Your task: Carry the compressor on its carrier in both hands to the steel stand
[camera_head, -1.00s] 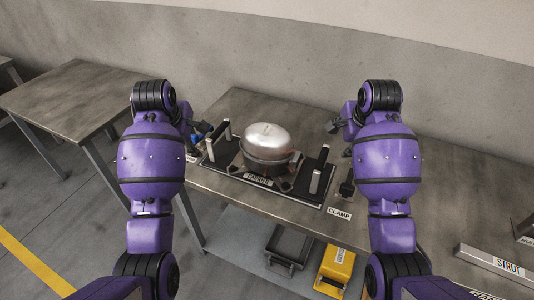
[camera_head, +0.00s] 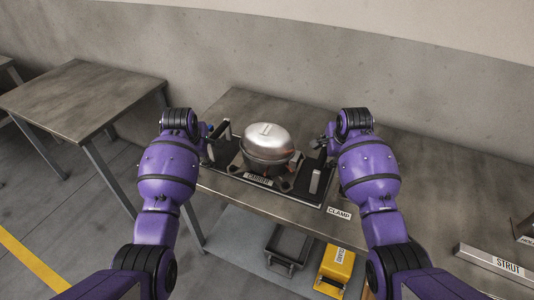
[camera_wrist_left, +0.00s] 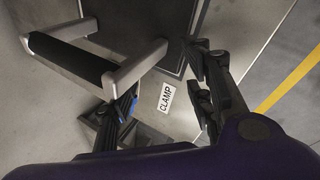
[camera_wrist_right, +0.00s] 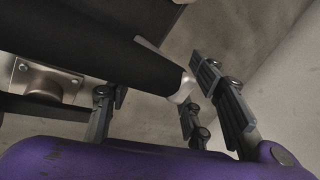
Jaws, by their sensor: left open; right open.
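The compressor (camera_head: 268,148), a silvery domed pot, sits upright on its dark flat carrier (camera_head: 228,164) on the workbench. The carrier has a black-gripped handle at each end, the left handle (camera_head: 221,140) and the right handle (camera_head: 320,168). My left gripper (camera_head: 207,145) is open beside the left handle. In the left wrist view the handle bar (camera_wrist_left: 70,60) lies ahead of the open fingers (camera_wrist_left: 165,95), apart from them. My right gripper (camera_head: 326,143) is open by the right handle. In the right wrist view the black grip (camera_wrist_right: 100,52) reaches close to the fingers (camera_wrist_right: 170,100); contact is unclear.
A bare metal-topped stand (camera_head: 75,95) is at the left, with a floor gap between it and the bench. A strut (camera_head: 495,262) lies on the bench at right. A grey bin (camera_head: 288,248) and a yellow box (camera_head: 335,268) are on the lower shelf.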

